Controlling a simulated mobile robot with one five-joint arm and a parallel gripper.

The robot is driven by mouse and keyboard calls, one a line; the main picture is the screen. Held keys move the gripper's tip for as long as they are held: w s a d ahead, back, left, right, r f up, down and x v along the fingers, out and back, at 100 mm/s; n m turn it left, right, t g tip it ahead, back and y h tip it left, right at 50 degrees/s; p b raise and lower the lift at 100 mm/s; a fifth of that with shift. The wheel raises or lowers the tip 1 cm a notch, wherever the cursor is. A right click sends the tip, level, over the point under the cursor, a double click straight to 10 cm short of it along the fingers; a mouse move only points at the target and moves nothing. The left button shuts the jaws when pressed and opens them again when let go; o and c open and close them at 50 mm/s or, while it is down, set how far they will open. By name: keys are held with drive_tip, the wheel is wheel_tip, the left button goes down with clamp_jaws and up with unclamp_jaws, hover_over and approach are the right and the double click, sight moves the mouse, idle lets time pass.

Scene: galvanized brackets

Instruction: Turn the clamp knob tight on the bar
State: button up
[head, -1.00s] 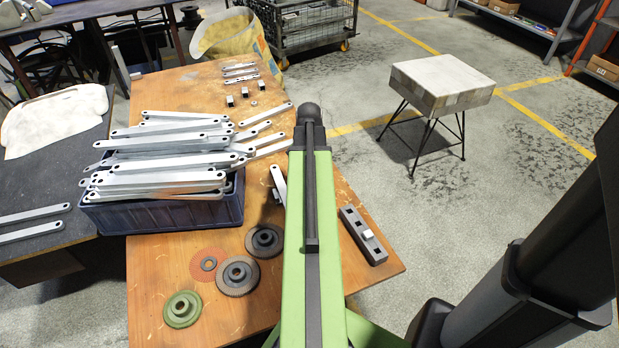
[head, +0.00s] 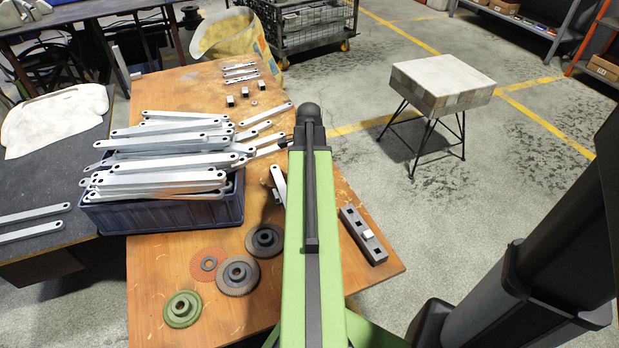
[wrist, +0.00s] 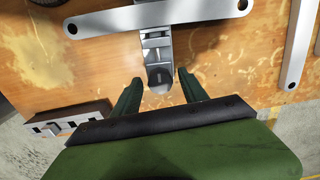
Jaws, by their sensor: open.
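In the wrist view a flat galvanized bar (wrist: 160,14) with a hole at each end lies across the metal clamp (wrist: 155,42). The dark, rounded clamp knob (wrist: 160,78) is at the near end of the clamp. My gripper (wrist: 158,86) is open, with one green finger on each side of the knob. A gap shows between the knob and each finger; the knob's height against the fingertips is hard to judge. In the head view my arm hides the clamp, the knob and my gripper. A short pale metal piece (head: 279,184) shows just left of my arm.
A grey slotted block (head: 363,235) lies right of my arm, near the table edge; it also shows in the wrist view (wrist: 60,125). A blue crate (head: 165,213) piled with bars stands left. Several discs, including a green one (head: 182,309), lie in front on the wooden table (head: 225,325).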

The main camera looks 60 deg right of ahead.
drive_tip(key=n, duration=0.4)
drive_tip(key=shift+n, duration=0.3)
drive_tip(key=n, duration=0.8)
drive_tip(key=shift+n, duration=0.3)
drive_tip(key=n, duration=0.4)
drive_tip(key=shift+n, duration=0.4)
clamp_jaws()
